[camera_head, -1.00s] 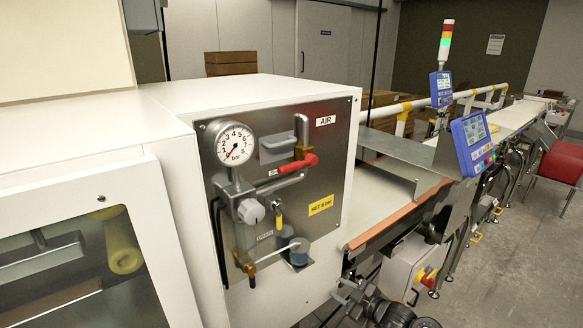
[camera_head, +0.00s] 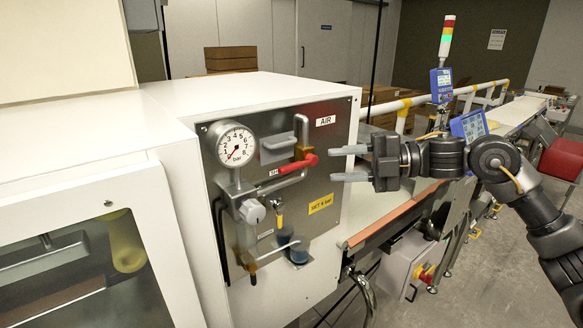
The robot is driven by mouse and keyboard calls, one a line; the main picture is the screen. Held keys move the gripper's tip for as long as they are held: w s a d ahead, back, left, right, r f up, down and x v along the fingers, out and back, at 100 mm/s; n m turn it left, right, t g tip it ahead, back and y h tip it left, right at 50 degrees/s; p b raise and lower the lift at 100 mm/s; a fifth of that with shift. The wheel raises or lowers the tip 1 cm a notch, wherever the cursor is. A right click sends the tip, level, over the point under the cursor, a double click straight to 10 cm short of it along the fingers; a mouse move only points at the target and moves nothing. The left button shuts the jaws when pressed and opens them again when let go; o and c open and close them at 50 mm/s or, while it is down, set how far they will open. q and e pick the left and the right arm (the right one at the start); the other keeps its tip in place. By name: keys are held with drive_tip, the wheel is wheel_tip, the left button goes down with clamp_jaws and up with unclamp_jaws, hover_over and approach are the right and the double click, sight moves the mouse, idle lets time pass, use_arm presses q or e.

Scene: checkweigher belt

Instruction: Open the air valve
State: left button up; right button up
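The air valve's red lever (camera_head: 297,164) lies nearly level across the pipe on the grey air panel (camera_head: 345,112), beside a brass valve body. Above left of it is a round pressure gauge (camera_head: 236,145), its red needle pointing to the lower left, near the low end. My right gripper (camera_head: 334,163) is to the right of the lever, level with it. Its two fingers point left at the panel and are spread apart with nothing between them. A gap shows in the picture between the fingertips and the lever. My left gripper is out of view.
A grey knob (camera_head: 252,211), a yellow-handled valve (camera_head: 278,209) and a clear bowl sit lower on the panel. A grey metal handle (camera_head: 278,142) is above the lever. A conveyor (camera_head: 385,213) and blue-framed screen (camera_head: 468,127) are at right, partly behind my arm.

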sight(296, 167)
drive_tip(key=p+x, duration=0.3)
drive_tip(key=x, duration=0.6)
drive_tip(key=shift+a+r, duration=0.1)
drive_tip(key=shift+a, duration=0.1)
drive_tip(key=shift+w+a, duration=0.25)
drive_tip(key=shift+a, duration=0.45)
drive_tip(key=shift+c, duration=0.4)
clamp_jaws()
drive_tip(key=shift+f, duration=0.25)
